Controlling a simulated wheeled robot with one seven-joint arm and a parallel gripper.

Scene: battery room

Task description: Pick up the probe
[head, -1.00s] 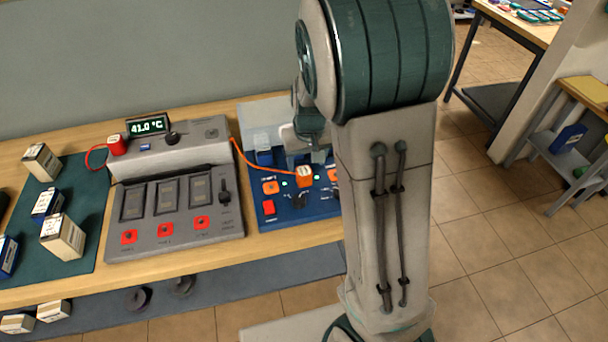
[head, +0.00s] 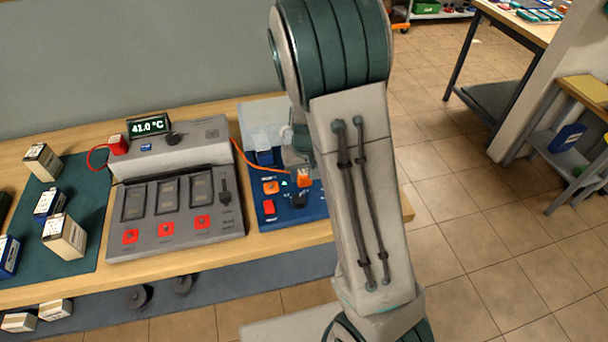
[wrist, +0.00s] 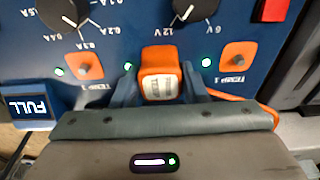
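The probe (head: 304,178) is a small orange block with a white label, set on the blue panel (head: 268,217), with an orange cord running to the grey charger. In the wrist view the probe (wrist: 161,72) sits between two orange sockets. My gripper (wrist: 160,72) is over the panel with one blue-grey finger on each side of the probe. The fingers look open, with narrow gaps to the probe. In the head view my arm hides part of the panel, and the gripper shows only partly behind the probe.
The grey charger (head: 172,211) with red buttons and a 41.0 °C display (head: 149,125) stands left of the panel. A red plug (head: 117,144) sits on it. Boxed batteries stand on the green mat (head: 87,182).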

